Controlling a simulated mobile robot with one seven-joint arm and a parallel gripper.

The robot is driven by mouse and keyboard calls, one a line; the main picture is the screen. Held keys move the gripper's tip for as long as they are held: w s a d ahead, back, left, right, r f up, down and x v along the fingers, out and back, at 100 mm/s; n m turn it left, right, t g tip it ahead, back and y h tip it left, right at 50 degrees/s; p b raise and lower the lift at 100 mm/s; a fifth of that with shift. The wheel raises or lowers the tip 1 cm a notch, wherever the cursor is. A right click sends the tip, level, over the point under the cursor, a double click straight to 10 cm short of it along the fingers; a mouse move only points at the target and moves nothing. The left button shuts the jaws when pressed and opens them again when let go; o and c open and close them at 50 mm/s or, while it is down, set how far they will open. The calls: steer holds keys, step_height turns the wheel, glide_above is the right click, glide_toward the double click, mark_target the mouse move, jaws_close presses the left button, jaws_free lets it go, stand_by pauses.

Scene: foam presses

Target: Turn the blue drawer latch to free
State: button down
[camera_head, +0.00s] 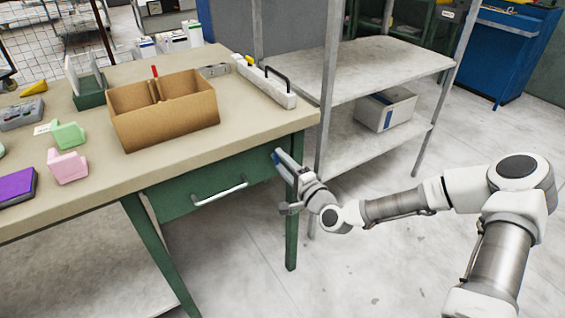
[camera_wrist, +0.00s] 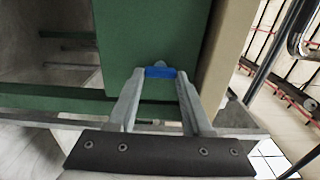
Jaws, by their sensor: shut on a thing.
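The blue latch (camera_wrist: 160,72) sits on the front of the green drawer, near its right end. In the wrist view it lies between the two fingertips of my gripper (camera_wrist: 159,79), which is shut on it. In the head view my gripper (camera_head: 287,163) reaches the drawer front at the table's right corner, and a bit of blue shows at its tips. The green drawer (camera_head: 208,180) has a pale bar handle (camera_head: 221,191) and looks closed. The latch's exact angle is hard to tell, as the fingers cover much of it.
A metal shelf (camera_head: 365,68) with an upright post stands close behind my gripper. The floor in front is clear.

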steer(key=shift+a, duration=0.1)
steer(key=shift+c, duration=1.6)
jaws_free()
steer(key=p+v, duration=0.2)
steer(key=v, duration=1.5)
steer(key=shift+s+d, duration=0.2)
steer(key=shift+d, duration=0.05)
